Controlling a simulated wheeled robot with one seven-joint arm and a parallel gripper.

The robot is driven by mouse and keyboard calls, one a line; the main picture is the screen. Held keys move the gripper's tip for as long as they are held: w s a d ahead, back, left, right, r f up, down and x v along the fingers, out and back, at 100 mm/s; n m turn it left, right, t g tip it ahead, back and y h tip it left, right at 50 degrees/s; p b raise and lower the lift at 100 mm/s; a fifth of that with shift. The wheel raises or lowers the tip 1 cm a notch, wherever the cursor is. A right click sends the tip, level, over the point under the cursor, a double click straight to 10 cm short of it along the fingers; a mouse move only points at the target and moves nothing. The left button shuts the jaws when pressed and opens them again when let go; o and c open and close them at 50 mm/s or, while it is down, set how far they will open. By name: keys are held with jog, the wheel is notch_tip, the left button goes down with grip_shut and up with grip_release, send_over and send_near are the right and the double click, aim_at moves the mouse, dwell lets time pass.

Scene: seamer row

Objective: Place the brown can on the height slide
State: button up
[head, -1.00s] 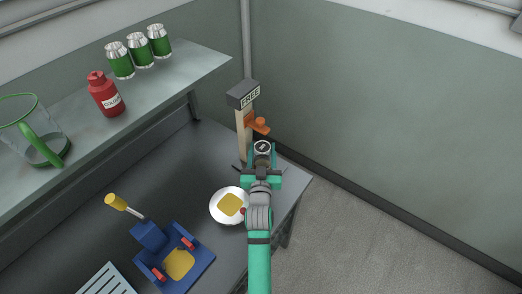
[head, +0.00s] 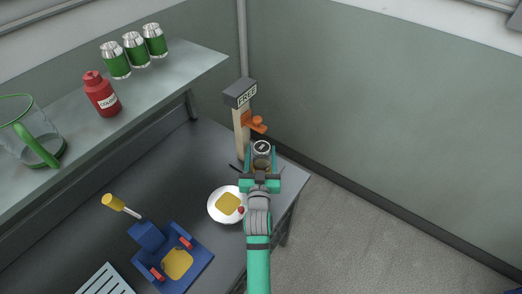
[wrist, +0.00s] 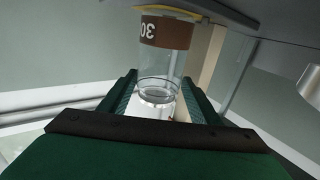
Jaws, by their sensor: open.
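The brown can (head: 262,163) has a silver top and a brown band. It stands upright at the foot of the height slide (head: 242,132), a pale post with a dark "FREE" head and an orange slider (head: 257,124) above the can. In the wrist view the can (wrist: 165,32) appears inverted, its band marked "30", with a yellow edge at its base. My gripper (head: 261,176) is open, its fingers (wrist: 158,80) on either side of the can. Whether a finger touches it I cannot tell.
A white plate (head: 213,212) with a yellow centre lies left of my gripper. A blue fixture (head: 197,268) with a yellow-handled lever stands front left. The shelf (head: 185,70) holds green cans (head: 133,47), a red bottle (head: 101,94) and a clear jug (head: 20,125). The table edge is close on the right.

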jog(key=s, duration=1)
jog(key=shift+s+a, duration=0.15)
